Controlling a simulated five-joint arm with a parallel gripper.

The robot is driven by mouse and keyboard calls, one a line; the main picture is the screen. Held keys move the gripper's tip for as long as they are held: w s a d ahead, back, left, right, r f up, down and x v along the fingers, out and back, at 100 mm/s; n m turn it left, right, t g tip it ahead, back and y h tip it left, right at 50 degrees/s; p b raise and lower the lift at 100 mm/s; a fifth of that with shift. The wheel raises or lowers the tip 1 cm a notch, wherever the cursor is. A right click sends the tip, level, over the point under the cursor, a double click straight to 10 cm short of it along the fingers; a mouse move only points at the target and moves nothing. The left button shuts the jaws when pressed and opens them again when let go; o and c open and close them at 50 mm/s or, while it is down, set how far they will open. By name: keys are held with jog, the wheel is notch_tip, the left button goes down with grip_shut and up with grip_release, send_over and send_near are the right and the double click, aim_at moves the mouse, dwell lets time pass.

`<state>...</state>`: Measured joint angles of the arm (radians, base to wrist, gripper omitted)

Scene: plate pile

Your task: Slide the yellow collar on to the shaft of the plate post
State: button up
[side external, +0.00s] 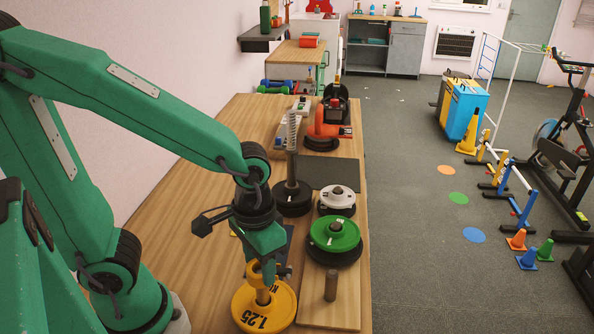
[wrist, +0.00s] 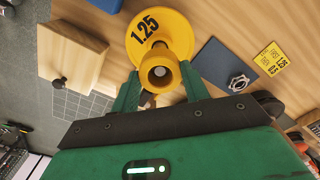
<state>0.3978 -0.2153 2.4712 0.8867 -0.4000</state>
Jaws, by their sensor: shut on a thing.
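The yellow collar (wrist: 159,66) is a short tube with a round opening, between the green jaws of my gripper (wrist: 160,92), which is shut on it. In the side external view my gripper (side external: 263,274) holds the collar over a wide yellow plate (side external: 243,309) marked 1.25; the plate also shows beyond the collar in the wrist view (wrist: 176,28). A short brownish shaft (side external: 263,297), apparently of the plate post, shows between the collar and the plate. The collar looks roughly upright and in line with it. I cannot tell whether the shaft's tip is inside the opening.
A bare peg (side external: 331,286) stands on the light board to the right. Behind it are a green plate (side external: 334,234) on a black one and a white-topped stack (side external: 338,197). A tall spring-topped post (side external: 292,165) stands further back. A blue mat (wrist: 222,68) lies beside the plate.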

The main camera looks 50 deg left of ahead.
aim_at(260, 272)
jog(key=shift+f, duration=0.7)
dwell(0.5)
jog(key=shift+f, duration=0.7)
jog(key=shift+f, duration=0.35)
jog(key=shift+f, duration=0.35)
jog(key=shift+f, duration=1.2)
jog(key=o, duration=1.1)
jog(key=shift+r, duration=0.1)
